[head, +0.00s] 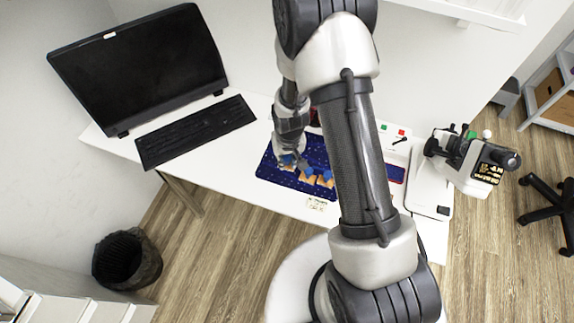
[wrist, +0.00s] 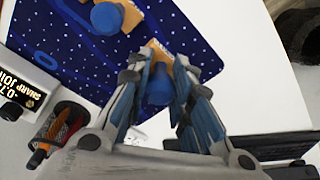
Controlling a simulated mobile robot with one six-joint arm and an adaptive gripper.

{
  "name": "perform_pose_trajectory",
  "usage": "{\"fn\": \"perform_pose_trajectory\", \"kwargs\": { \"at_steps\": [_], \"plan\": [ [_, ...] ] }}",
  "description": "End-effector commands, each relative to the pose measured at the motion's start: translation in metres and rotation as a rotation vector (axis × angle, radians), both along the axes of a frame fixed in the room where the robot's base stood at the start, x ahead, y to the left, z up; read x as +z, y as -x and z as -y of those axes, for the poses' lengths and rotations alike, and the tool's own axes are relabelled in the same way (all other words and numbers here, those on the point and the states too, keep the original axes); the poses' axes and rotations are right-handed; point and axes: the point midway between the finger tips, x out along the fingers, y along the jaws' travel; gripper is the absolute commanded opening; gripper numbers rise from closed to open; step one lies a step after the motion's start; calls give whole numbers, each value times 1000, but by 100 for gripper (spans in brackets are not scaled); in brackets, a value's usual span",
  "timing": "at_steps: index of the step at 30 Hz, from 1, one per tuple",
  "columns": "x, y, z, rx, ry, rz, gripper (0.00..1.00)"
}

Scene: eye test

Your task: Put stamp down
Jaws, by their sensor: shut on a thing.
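My gripper (head: 288,163) is over the left part of the dark blue, star-dotted mat (head: 268,172) on the white desk. In the wrist view its fingers (wrist: 160,82) are closed around the blue knob of a stamp (wrist: 159,92), whose orange base shows beyond the fingertips. I cannot tell whether that base touches the mat. Two other stamps with orange bases and blue knobs, a middle stamp (head: 307,175) and a right stamp (head: 325,180), stand on the mat to the right of my gripper. One other stamp (wrist: 108,18) shows at the top of the wrist view.
A black keyboard (head: 196,130) and a monitor (head: 145,68) stand left of the mat. A white device with a dark display (head: 490,165) is at the right. A pen cup (wrist: 62,125) shows in the wrist view. A bin (head: 127,258) stands on the floor.

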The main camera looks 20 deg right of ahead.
Motion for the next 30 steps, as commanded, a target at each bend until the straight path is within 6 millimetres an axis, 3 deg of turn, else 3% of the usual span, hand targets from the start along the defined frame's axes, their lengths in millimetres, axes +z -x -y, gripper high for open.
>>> {"fn": "perform_pose_trajectory", "kwargs": {
  "at_steps": [6,19,20,30],
  "plan": [
    [-36,1,0,0,0,-2,5],
    [-42,0,0,0,0,0,5],
    [-41,0,0,0,0,0,22],
    [-40,0,0,0,0,-1,42]
  ]
}}
